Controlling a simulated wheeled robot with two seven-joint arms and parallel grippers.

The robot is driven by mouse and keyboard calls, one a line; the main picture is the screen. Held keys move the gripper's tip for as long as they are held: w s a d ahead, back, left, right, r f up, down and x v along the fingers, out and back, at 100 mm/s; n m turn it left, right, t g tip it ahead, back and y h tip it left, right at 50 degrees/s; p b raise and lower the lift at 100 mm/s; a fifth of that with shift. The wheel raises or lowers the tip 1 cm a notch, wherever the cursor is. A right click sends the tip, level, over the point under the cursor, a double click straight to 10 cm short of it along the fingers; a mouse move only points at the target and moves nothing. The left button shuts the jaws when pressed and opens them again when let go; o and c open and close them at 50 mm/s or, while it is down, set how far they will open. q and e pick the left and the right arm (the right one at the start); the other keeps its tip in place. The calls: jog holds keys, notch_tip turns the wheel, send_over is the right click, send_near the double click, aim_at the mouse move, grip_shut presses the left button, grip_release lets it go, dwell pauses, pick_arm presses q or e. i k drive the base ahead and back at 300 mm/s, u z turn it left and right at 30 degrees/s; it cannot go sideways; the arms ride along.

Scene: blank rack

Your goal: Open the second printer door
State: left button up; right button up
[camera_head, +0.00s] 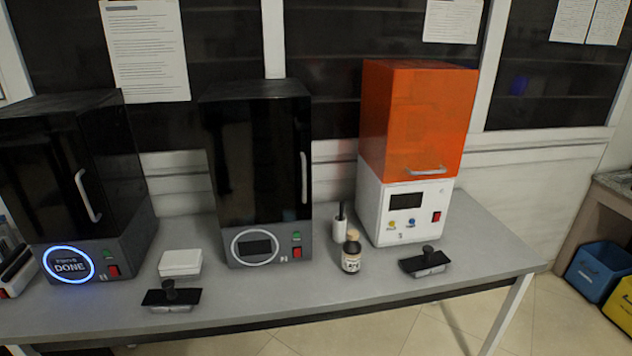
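Two black printers with glossy doors and an orange-topped white machine stand on a grey table. The left black printer (66,183) has a lit blue ring reading "DONE" and a silver vertical handle (88,195). The middle black printer (257,168) has a shut door with a vertical handle (304,177) on its right edge; its ring display is dark. The orange and white machine (417,130) has its orange cover down, with a horizontal handle (425,171) near the bottom. Neither of my grippers shows in the head view.
On the table (330,297) are a white box (180,263), a black-topped platform (171,296), a brown bottle (351,257), a white brush-like item (341,224) and another black platform (425,262). Blue (599,269) and yellow (620,303) bins stand at far right. The table's right end is clear.

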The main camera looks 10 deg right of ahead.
aim_at(259, 172)
jog(key=z, duration=1)
jog(key=i, duration=0.7)
jog(key=u, duration=0.55)
